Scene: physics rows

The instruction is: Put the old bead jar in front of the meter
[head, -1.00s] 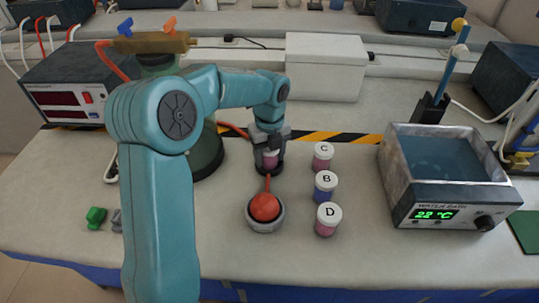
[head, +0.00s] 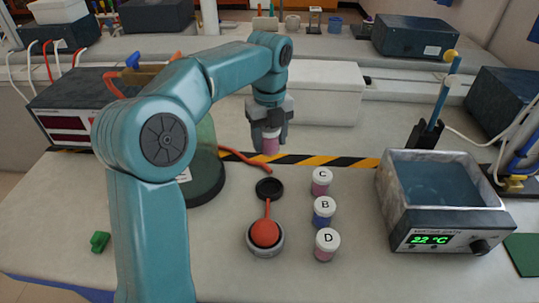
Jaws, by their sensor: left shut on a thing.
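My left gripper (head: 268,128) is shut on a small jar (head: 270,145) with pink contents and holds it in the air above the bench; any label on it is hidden. Three white-lidded jars stand in a row to the right: jar C (head: 321,184) with pink contents, jar B (head: 324,215) with blue contents and jar D (head: 326,248) with pink contents. A dark box with red displays (head: 68,128), which looks like the meter, stands at the left, partly hidden behind my left arm. My right gripper is not in view.
A water bath (head: 443,207) reading 22 °C is at the right. A green dome-like vessel (head: 205,165) stands behind my left arm. A small green object (head: 100,242) lies front left.

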